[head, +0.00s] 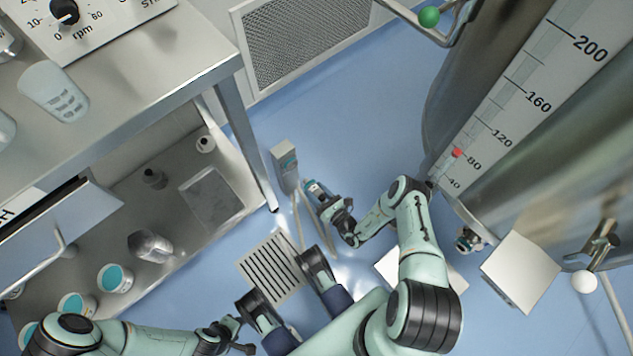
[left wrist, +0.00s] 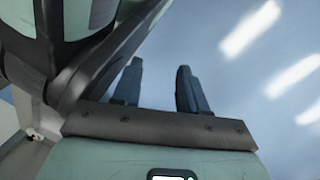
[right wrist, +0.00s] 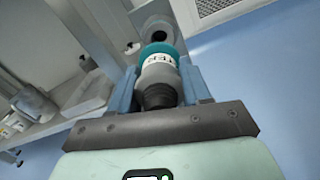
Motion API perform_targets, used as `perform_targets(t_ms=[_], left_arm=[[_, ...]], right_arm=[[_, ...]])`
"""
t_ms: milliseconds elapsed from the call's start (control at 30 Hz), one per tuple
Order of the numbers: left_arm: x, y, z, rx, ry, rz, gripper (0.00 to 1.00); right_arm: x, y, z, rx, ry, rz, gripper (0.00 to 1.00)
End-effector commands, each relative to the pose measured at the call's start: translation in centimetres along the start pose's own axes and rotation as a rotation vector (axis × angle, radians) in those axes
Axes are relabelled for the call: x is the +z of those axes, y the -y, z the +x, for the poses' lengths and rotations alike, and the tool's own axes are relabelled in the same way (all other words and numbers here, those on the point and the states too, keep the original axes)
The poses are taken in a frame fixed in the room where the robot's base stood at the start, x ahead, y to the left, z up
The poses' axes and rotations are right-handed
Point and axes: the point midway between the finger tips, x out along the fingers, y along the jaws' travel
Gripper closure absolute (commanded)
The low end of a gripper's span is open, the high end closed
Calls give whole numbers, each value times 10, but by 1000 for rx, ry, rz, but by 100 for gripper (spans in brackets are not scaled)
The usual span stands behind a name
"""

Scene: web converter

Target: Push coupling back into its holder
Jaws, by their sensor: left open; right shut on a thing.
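The coupling (right wrist: 158,72) is grey with a teal ring, a white label and a dark ribbed rear end. My right gripper (head: 326,203) is shut on it, with one blue finger on each side in the right wrist view (right wrist: 160,88). The coupling (head: 313,188) points at the grey holder (head: 285,163) on a post. In the right wrist view the holder's round opening (right wrist: 159,27) lies just beyond the teal end, which overlaps its lower edge; I cannot tell whether they touch. My left gripper (left wrist: 156,75) is open and empty, low at the left in the head view (head: 238,335).
A steel bench (head: 150,75) with a lower shelf (head: 212,198) stands left of the holder. A large steel tank (head: 480,90) with a scale stands at right. A floor grate (head: 270,268) lies below the holder.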

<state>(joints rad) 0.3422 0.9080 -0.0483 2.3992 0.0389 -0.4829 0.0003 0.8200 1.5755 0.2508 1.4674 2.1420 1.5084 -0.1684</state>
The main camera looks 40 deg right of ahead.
Motion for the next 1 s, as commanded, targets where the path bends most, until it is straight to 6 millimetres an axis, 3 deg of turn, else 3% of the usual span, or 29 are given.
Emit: perform_targets(t_ms=[267, 733, 1000], left_arm=[[2, 2, 2, -3, 7, -2, 57], [31, 25, 20, -48, 112, -34, 57], [40, 32, 24, -64, 146, -45, 57]], right_arm=[[-2, 0, -1, -4, 0, 7, 100], [-2, 0, 41, -1, 2, 5, 100], [-1, 0, 54, -1, 0, 6, 100]])
